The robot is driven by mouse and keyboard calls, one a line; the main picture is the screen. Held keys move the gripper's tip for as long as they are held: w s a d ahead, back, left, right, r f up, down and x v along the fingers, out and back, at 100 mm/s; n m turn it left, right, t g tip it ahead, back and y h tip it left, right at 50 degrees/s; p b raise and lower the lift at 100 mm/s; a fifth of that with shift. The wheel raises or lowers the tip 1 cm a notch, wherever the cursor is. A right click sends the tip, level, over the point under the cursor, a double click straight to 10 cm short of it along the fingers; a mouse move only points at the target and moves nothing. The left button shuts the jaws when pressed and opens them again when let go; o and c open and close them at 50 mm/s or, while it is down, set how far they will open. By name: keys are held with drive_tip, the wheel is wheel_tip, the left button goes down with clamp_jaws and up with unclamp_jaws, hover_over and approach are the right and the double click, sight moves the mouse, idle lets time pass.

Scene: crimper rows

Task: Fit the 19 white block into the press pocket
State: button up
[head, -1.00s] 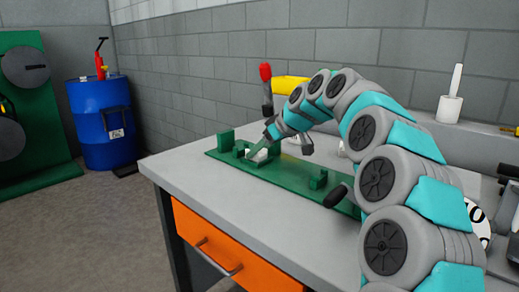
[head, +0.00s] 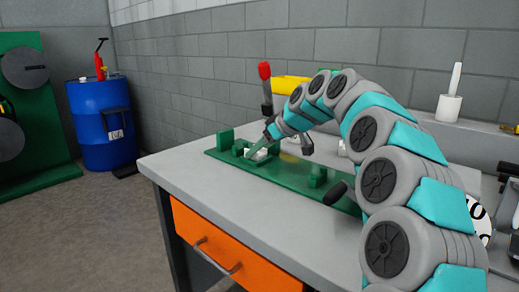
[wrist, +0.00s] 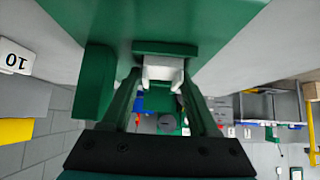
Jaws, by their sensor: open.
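A white block (wrist: 163,70) sits between the fingertips of my gripper (wrist: 163,78) in the wrist view, against a green bar of the press fixture (wrist: 166,48). My gripper is open, its two green fingers on either side of the block. In the head view my gripper (head: 262,146) points down at the left part of the green fixture plate (head: 285,178), with the white block (head: 261,155) low beside its finger. The block's number does not show. I cannot tell how deep the block sits in the pocket.
Another white block marked 10 (wrist: 15,58) lies to the left in the wrist view. A red-topped lever (head: 265,75) and a yellow thing (head: 290,84) stand behind the fixture. The table's front left is bare. A blue drum (head: 102,125) stands beyond the table.

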drive_tip(key=shift+s+a+f+g, duration=0.1)
drive_tip(key=shift+s+f+g, duration=0.05)
drive_tip(key=shift+f, duration=0.4)
drive_tip(key=shift+s+f+g, duration=0.1)
drive_tip(key=shift+f+g, duration=0.05)
drive_tip(key=shift+f, duration=0.4)
drive_tip(key=shift+r, duration=0.1)
drive_tip(key=shift+r+p, duration=0.3)
drive_tip(key=shift+p, duration=0.15)
drive_tip(key=b+v, duration=0.1)
drive_tip(key=v, duration=1.2)
drive_tip(key=shift+w+a+r, duration=0.2)
drive_tip(key=shift+a+r, duration=0.1)
drive_tip(key=shift+r, duration=0.1)
